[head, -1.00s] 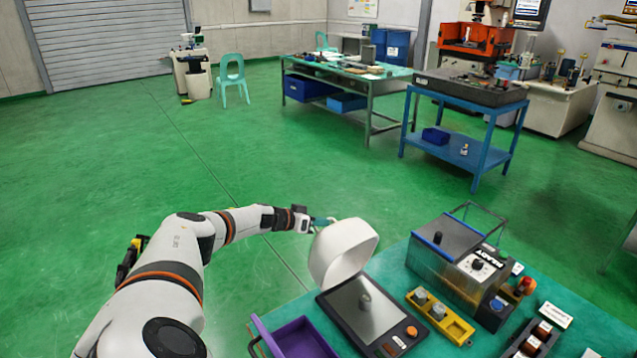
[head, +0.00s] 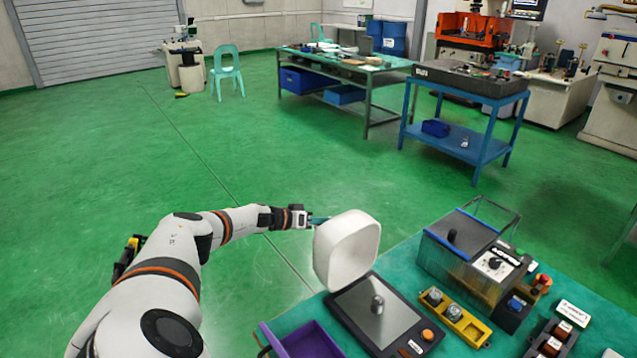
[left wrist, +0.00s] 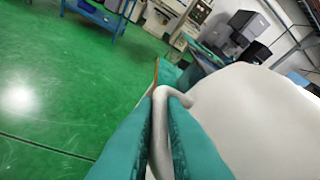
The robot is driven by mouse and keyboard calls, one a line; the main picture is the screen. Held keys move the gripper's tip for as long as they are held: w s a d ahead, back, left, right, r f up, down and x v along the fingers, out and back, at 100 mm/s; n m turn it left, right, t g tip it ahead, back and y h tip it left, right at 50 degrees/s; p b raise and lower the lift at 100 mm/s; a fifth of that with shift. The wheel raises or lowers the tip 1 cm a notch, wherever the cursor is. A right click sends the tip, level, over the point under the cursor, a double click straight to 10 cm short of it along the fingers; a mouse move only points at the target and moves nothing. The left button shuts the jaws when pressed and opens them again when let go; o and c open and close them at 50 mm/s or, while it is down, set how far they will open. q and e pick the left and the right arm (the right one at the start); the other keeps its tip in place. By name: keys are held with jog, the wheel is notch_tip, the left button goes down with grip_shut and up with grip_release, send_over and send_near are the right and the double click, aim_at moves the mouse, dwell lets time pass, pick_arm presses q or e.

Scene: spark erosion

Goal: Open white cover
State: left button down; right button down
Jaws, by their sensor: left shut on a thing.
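The white cover (head: 346,250) stands raised and tilted up at the left end of a dark flat device (head: 378,312), which has a small metal knob-like piece on its plate. My left gripper (head: 318,221) is at the cover's upper left edge. In the left wrist view, its teal fingers (left wrist: 163,125) are closed on a white loop handle (left wrist: 165,105) of the cover (left wrist: 255,115). The far side of the cover hides part of the gripper's contact in the head view. My right gripper is not in view.
A purple tray (head: 312,341) lies just left of the device. A yellow holder (head: 455,318) and a grey box with a dark lid (head: 470,245) stand to its right on the teal table (head: 405,258). The green floor beyond is open.

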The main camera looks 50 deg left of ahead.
pick_arm(q)
jog(key=c, duration=1.5)
grip_release()
jog(key=shift+d, duration=0.1)
jog(key=shift+v, duration=6)
